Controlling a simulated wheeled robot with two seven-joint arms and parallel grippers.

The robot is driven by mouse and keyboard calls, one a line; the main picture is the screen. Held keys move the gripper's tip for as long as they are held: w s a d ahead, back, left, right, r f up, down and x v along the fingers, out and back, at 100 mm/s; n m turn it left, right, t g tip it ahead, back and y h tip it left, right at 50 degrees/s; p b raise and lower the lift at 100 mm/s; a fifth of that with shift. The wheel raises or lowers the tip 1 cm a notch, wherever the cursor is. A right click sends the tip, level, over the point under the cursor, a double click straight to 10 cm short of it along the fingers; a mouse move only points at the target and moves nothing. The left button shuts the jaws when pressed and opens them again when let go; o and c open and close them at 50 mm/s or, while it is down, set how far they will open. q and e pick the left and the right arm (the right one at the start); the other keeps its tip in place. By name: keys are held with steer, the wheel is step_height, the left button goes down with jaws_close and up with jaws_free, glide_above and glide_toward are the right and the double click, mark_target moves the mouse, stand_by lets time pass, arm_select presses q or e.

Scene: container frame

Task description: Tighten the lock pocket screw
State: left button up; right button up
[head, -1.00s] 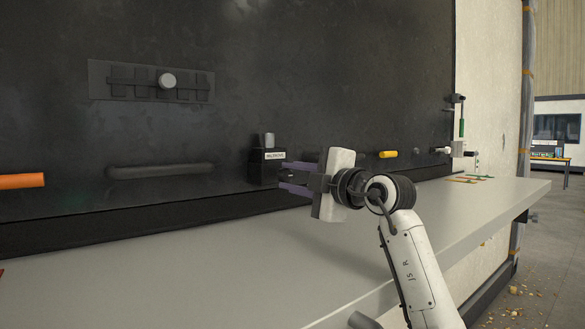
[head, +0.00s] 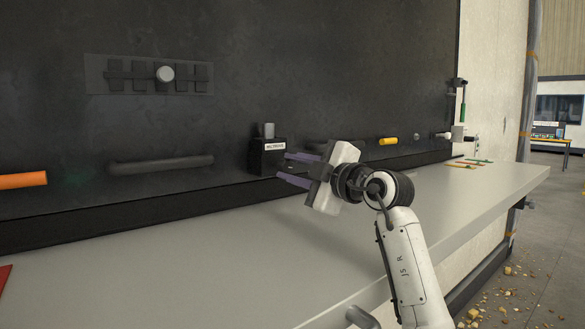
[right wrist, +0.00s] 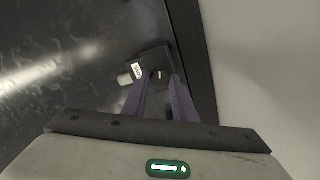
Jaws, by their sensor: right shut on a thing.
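The lock pocket (head: 265,158) is a small black box with a white label and a grey cylinder on top, set against the dark panel. My right gripper (head: 286,167) reaches it from the right, its two purple fingers at the box's right side. In the right wrist view the fingertips straddle a small screw (right wrist: 158,75) on the lock pocket (right wrist: 152,62). The right gripper is shut on this screw, though the fingers partly hide the contact. My left gripper is not in view.
A dark bar handle (head: 160,165) and an orange handle (head: 22,180) stick out of the panel at left. A yellow handle (head: 388,141) is to the right. The grey ledge (head: 200,265) below is mostly clear.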

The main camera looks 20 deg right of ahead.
steer(key=o, duration=1)
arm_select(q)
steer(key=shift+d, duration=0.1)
arm_select(e)
steer(key=shift+o, duration=0.2)
arm_select(q)
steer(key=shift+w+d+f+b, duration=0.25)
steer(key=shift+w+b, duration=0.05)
steer(key=shift+b, duration=0.5)
arm_select(e)
steer(key=v, duration=1)
steer(key=shift+s, duration=0.15)
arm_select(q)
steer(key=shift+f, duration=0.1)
